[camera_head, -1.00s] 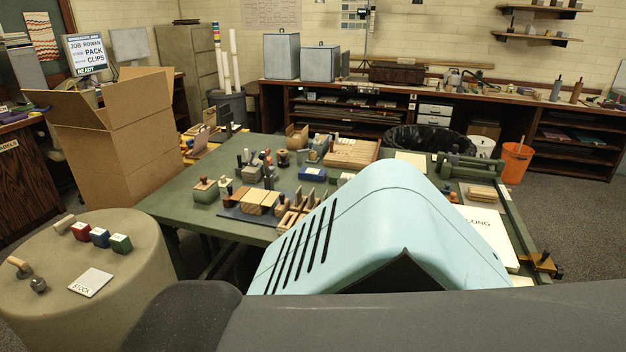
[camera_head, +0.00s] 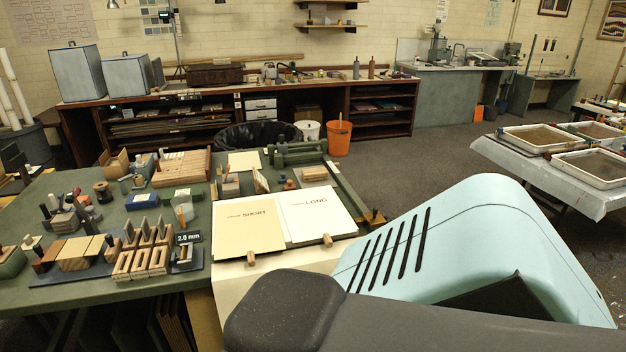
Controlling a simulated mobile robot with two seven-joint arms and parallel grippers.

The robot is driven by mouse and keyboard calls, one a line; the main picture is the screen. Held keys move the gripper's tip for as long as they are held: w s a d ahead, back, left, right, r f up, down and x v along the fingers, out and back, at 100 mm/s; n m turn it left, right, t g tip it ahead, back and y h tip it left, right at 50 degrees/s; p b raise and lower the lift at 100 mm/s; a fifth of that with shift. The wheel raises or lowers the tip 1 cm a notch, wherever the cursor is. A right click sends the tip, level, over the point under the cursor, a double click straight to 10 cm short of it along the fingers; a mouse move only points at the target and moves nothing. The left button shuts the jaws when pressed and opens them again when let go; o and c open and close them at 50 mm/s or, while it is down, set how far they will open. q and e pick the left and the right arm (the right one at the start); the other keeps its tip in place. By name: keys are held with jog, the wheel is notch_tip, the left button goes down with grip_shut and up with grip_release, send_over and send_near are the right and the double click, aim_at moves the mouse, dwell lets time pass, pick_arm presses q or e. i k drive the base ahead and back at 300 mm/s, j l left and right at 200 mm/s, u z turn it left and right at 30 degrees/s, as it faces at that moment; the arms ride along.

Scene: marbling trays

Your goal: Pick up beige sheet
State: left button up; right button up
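A beige sheet marked SHORT (camera_head: 247,236) lies flat on the right part of the green table (camera_head: 95,288). It is beside a paler, near-white sheet marked LONG (camera_head: 318,216). A smaller pale beige sheet (camera_head: 243,161) lies farther back on the same table. I cannot tell which of the beige ones the task names. Neither of my grippers is in view. Large teal and dark grey parts of my own body cover the lower right of the view.
Stamps, wooden blocks and racks crowd the table's left half. A black-lined bin (camera_head: 257,134) and an orange bucket (camera_head: 339,139) stand behind the table. Marbling trays (camera_head: 590,182) sit on a covered table at right. Open floor lies between the two tables.

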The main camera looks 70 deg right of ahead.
aim_at(249, 228)
jog(key=z, duration=1.75)
jog(key=j+z, duration=0.1)
jog(key=z, duration=0.3)
jog(key=i+j+z, duration=0.1)
jog(key=z, duration=0.3)
jog(key=j+z, duration=0.1)
jog(key=z, duration=0.3)
jog(key=j+z, duration=0.3)
jog(key=j, duration=0.15)
jog(key=j+z, duration=0.3)
jog(key=j, duration=0.6)
jog(key=k+j+z, duration=0.1)
jog(key=j, duration=0.5)
